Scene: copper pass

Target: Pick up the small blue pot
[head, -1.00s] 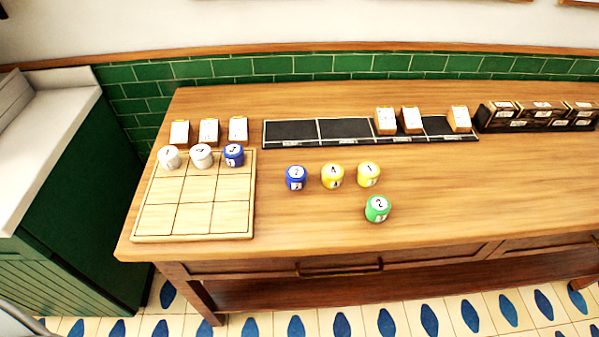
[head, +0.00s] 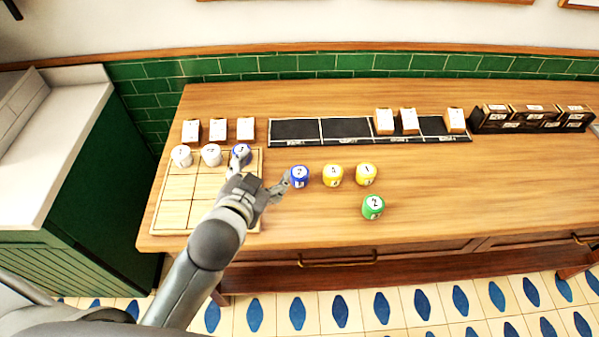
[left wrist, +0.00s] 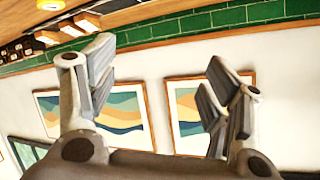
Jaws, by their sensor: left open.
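One blue pot (head: 299,177) with a white numbered lid stands on the table, left of the yellow pots.
Two white pots (head: 182,156) (head: 211,154) stand on the board. Two yellow pots (head: 333,175) (head: 366,174) and a green pot (head: 373,207) stand to the right. Behind are a black tray (head: 346,131), several card blocks (head: 218,130) and a dark rack (head: 533,118). The table's right front is clear.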

